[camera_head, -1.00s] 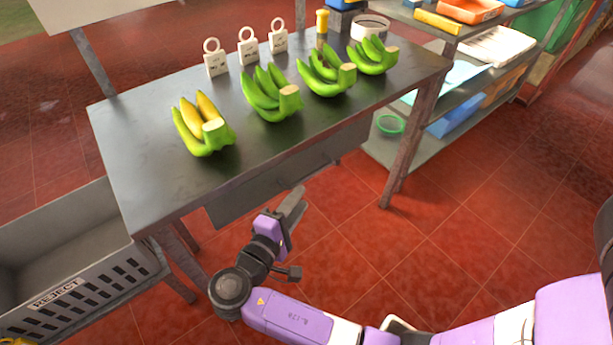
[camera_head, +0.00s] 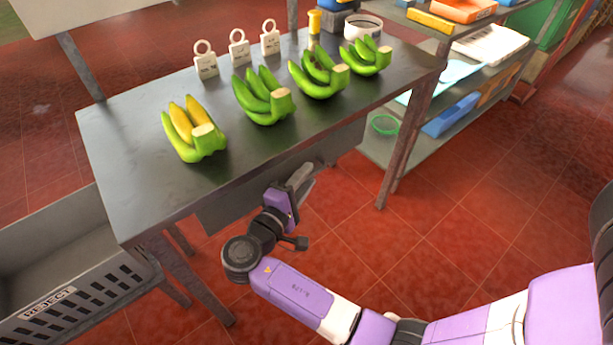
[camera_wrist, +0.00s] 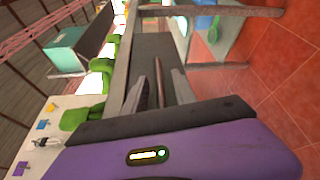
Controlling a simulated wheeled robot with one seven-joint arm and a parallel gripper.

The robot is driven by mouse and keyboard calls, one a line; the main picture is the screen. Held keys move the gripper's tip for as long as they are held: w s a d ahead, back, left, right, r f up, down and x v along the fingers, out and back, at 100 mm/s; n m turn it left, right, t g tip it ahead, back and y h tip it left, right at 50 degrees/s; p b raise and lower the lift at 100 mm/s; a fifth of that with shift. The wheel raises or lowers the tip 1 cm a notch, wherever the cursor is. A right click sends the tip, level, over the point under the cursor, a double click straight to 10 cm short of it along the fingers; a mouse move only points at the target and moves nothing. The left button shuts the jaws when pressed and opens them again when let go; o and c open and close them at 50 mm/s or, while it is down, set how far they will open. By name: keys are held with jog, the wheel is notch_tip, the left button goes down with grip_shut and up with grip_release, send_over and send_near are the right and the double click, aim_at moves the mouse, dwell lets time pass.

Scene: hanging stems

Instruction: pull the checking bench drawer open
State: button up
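The checking bench (camera_head: 140,120) is a dark metal table. Its grey drawer (camera_head: 232,207) hangs under the front edge and looks closed. My gripper (camera_head: 303,176) is in front of the drawer front, at handle height, and partly covers it in the head view. In the wrist view, the two fingers (camera_wrist: 162,92) are apart and point at the drawer front (camera_wrist: 153,48). A thin brown handle bar (camera_wrist: 159,78) shows in the gap between them. I cannot tell whether either finger touches the bar.
Several banana hands (camera_head: 265,100) and white tags (camera_head: 239,47) stand on the bench. A grey reject crate (camera_head: 90,305) is at lower left. A bench leg (camera_head: 408,140) and a shelf (camera_head: 385,150) stand at right. The red floor in front is clear.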

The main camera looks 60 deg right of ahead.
jog(key=shift+d, duration=0.3)
grip_shut()
dwell(1.3)
